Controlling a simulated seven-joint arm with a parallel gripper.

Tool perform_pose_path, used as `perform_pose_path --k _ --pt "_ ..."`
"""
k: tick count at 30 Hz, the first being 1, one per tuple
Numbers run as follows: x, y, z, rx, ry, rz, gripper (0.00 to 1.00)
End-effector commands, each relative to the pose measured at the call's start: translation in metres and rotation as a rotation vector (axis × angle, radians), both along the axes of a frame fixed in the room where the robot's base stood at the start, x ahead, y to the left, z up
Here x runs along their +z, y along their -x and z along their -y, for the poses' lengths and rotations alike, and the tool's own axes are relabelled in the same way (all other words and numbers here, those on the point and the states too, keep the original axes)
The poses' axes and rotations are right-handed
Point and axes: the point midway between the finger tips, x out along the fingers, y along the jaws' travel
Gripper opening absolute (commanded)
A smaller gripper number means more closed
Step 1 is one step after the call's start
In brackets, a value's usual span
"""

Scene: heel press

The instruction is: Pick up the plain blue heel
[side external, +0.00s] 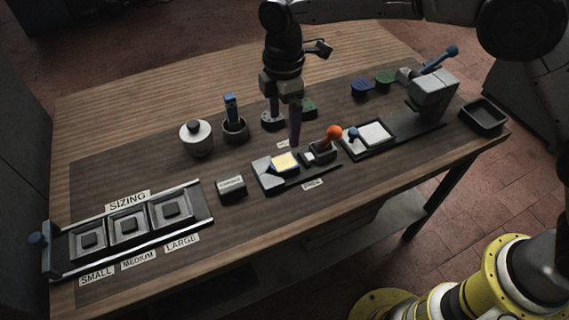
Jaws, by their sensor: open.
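A small dark blue piece, which looks like the plain blue heel (361,88), lies on the dark mat toward the back right. A green piece (384,77) lies just right of it. My gripper (284,120) points down over the middle of the table, left of the blue piece and well apart from it. Its fingers are apart and nothing shows between them. A grey piece with dark spots (271,121) and another green piece (309,106) lie close around the fingers.
A press with a blue lever (432,95) stands right of the blue piece, with a dark tray (484,115) beyond. A fixture with an orange knob (334,132) stands in front of my gripper. A lidded pot (196,138), a cup (235,130) and a sizing rack (130,230) are left.

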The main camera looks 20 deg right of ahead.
Motion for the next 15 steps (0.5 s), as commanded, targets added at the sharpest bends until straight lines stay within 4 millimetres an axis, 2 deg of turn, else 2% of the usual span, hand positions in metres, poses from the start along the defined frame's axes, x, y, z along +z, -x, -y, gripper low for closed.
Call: perform_pose_path --k 3,9,15 --pt "-0.024 0.001 0.001 -0.002 0.003 -0.005 1.0" --pt "-0.059 0.0 0.002 -0.002 0.002 -0.003 1.0" --pt "-0.074 0.0 0.002 -0.003 0.001 -0.001 1.0"
